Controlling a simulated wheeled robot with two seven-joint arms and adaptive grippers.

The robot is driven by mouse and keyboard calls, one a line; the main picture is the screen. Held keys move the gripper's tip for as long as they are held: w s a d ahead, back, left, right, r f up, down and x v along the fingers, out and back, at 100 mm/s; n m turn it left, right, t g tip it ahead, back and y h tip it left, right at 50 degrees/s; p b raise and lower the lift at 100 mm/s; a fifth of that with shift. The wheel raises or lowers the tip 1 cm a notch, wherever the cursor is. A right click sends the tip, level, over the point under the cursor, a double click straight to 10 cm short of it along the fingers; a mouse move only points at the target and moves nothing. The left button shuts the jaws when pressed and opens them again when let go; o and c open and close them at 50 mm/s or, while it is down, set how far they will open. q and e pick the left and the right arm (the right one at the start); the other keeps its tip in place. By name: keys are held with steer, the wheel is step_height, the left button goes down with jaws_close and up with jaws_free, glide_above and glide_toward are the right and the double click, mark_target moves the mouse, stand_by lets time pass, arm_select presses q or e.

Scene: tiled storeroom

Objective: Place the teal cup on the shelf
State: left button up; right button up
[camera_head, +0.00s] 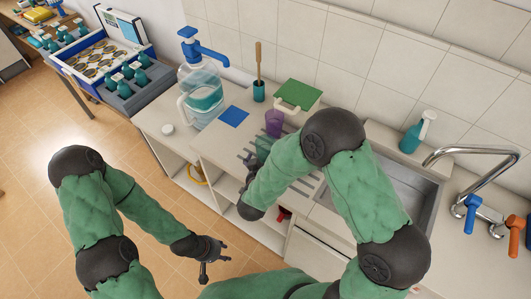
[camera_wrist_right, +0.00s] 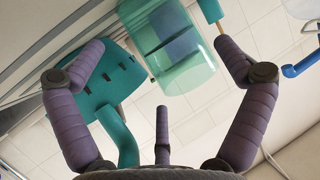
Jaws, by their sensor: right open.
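The translucent teal cup (camera_head: 264,147) stands on the light counter beside the sink, partly behind my right arm. In the right wrist view the teal cup (camera_wrist_right: 178,75) appears large, beyond the spread fingers. My right gripper (camera_wrist_right: 158,50) is open and empty; its fingers do not close on the cup. In the head view it is mostly hidden by my arm. My left gripper (camera_head: 212,268) is open and empty, low in front of the cabinet. Open shelf space (camera_head: 203,185) shows under the counter, with a yellow item in it.
A purple cup (camera_head: 274,122) stands just behind the teal cup. A green board (camera_head: 297,95), a brush in a teal holder (camera_head: 259,90) and a water jug (camera_head: 202,92) are close by. A teal slotted utensil (camera_wrist_right: 100,80) shows in the wrist view. The sink (camera_head: 400,185) is right.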

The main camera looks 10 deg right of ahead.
steer(key=x, duration=0.4)
steer(key=shift+w+d+f+b, duration=0.1)
steer(key=shift+w+f+b, duration=0.15)
steer(key=shift+b, duration=0.15)
steer(key=shift+r, duration=0.1)
steer(key=c, duration=0.8)
steer(key=shift+r, duration=0.15)
steer(key=shift+c, duration=0.2)
